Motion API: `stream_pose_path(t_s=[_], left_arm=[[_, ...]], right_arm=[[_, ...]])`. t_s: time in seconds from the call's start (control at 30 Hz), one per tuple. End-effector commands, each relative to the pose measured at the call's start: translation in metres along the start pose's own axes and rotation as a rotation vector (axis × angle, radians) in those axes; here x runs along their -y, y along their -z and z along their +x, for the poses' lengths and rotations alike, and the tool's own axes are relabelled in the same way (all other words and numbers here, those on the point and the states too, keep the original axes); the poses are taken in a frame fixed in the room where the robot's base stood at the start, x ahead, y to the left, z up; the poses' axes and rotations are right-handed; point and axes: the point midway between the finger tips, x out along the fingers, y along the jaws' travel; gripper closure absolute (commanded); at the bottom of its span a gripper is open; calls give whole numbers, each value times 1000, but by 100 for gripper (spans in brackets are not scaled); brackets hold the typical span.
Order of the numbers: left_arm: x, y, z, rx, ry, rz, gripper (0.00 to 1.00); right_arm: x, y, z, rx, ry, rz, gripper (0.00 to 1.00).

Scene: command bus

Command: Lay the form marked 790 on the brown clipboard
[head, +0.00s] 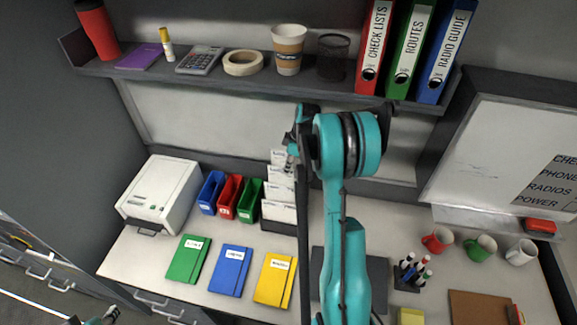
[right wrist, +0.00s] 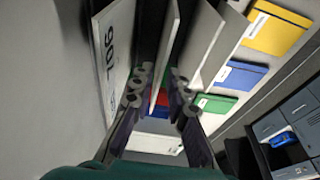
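White forms stand upright in a stepped rack (head: 280,207) on the desk; their markings are too small to read in the head view. My right gripper (head: 298,145) is above the rack, pointing down. In the right wrist view its fingers (right wrist: 158,88) are apart, with the edge of one white panel (right wrist: 165,60) between them; I see no contact. A form at the left (right wrist: 112,55) bears a large sideways number, which I cannot read with certainty. The brown clipboard (head: 478,308) lies at the desk's front right. My left gripper (head: 103,317) barely shows at the bottom left.
Green (head: 188,259), blue (head: 231,270) and yellow (head: 274,280) folders lie in front of the rack. Coloured bins (head: 230,196) and a printer (head: 160,193) stand left. A shelf (head: 240,87) overhangs behind.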

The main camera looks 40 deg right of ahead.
Motion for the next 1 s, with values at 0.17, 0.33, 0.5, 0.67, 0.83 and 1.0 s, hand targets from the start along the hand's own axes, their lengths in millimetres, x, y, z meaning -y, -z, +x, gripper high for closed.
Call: stream_pose_path(t_s=[0.17, 0.33, 0.5, 0.67, 0.83, 1.0], left_arm=[[0, 0, 0, 0, 0, 0, 60], [0, 0, 0, 0, 0, 0, 60], [0, 2, -3, 0, 0, 0, 60], [0, 6, -8, 0, 0, 0, 60], [0, 10, -13, 0, 0, 0, 60], [0, 13, -18, 0, 0, 0, 60]], right_arm=[[0, 0, 0, 0, 0, 0, 100], [0, 0, 0, 0, 0, 0, 100], [0, 1, -6, 0, 0, 0, 100], [0, 4, -16, 0, 0, 0, 100], [0, 7, -26, 0, 0, 0, 100], [0, 9, -37, 0, 0, 0, 100]])
